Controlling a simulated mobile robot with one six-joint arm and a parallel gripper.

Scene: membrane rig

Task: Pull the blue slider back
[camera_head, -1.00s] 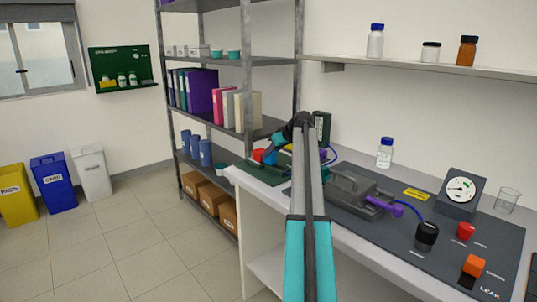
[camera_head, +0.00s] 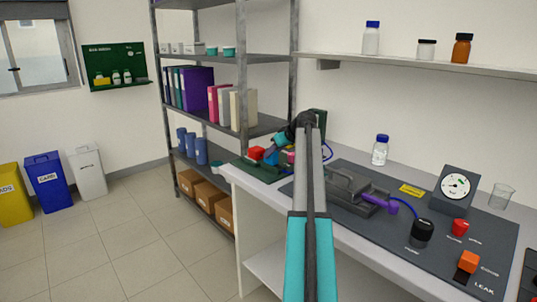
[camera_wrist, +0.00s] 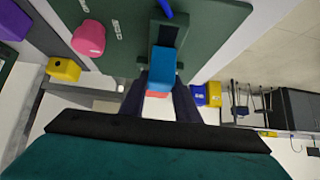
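The blue slider (camera_wrist: 162,68) shows in the wrist view as a blue block on a dark track on a green board (camera_wrist: 215,25). My gripper (camera_wrist: 161,90) has its two dark fingers on either side of the near end of the blue block. The fingers are apart, but I cannot tell whether they touch or grip it. A small red patch shows between the fingers below the block. In the head view my wrist (camera_head: 290,135) reaches down over the green board (camera_head: 262,172), and the arm hides much of that area.
In the wrist view a pink knob (camera_wrist: 89,38) and a yellow block (camera_wrist: 63,69) stand left of the track. A grey rig with a purple handle (camera_head: 375,200) and a gauge (camera_head: 455,186) stand to the right.

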